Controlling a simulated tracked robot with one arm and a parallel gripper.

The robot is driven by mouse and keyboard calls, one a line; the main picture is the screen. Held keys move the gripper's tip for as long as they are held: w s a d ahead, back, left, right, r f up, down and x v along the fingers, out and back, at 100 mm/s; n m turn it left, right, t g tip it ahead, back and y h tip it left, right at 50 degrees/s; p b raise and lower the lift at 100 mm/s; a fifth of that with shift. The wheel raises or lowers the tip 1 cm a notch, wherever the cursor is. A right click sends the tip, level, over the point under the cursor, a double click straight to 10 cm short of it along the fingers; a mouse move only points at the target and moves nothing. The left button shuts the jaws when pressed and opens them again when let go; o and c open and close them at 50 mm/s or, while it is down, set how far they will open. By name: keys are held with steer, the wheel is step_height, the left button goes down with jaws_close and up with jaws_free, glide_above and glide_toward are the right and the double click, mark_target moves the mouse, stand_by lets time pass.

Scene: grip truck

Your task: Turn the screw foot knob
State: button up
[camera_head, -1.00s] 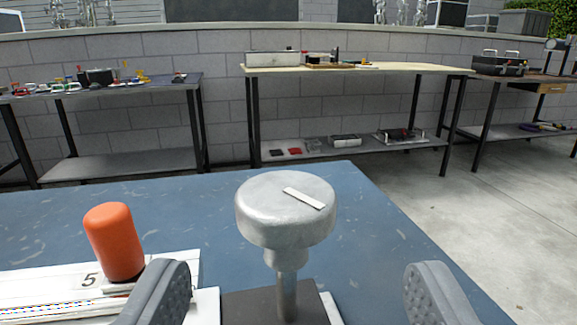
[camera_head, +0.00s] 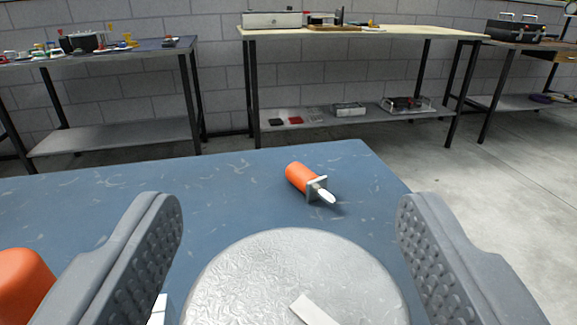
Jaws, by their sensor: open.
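The screw foot knob (camera_head: 270,270) is a round silver metal knob with a white strip (camera_head: 312,312) on its top. It fills the lower middle of the view, and its lower edge is cut off. My gripper (camera_head: 290,225) is open, with one grey studded finger on each side of the knob. A gap shows between each finger and the knob's rim, so the fingers look apart from it. The knob's stem and base are hidden below the frame.
The knob stands over a blue table (camera_head: 240,185). An orange-handled tool (camera_head: 304,180) lies on it beyond the knob. Another orange handle (camera_head: 22,288) stands close to the left finger. Workbenches (camera_head: 360,36) stand along the block wall behind, across open concrete floor.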

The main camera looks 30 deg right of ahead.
steer(key=shift+w+d, duration=0.25)
steer(key=shift+w, duration=0.3)
steer(key=shift+c, duration=0.4)
steer(key=c, duration=0.9)
steer(key=shift+r, duration=0.1)
steer(key=shift+r+n+y+p, duration=0.1)
steer(key=shift+n+y+p, duration=0.25)
steer(key=shift+p, duration=0.25)
steer(key=n+t+y+p, duration=0.1)
steer(key=n+y+p, duration=0.1)
steer(key=y+p, duration=0.1)
steer(key=shift+a+p, duration=0.15)
steer(key=shift+p, duration=0.15)
steer(key=shift+w+a+n+t+y+p, duration=0.15)
steer(key=shift+n+t+y+p, duration=0.25)
steer(key=shift+y, duration=0.35)
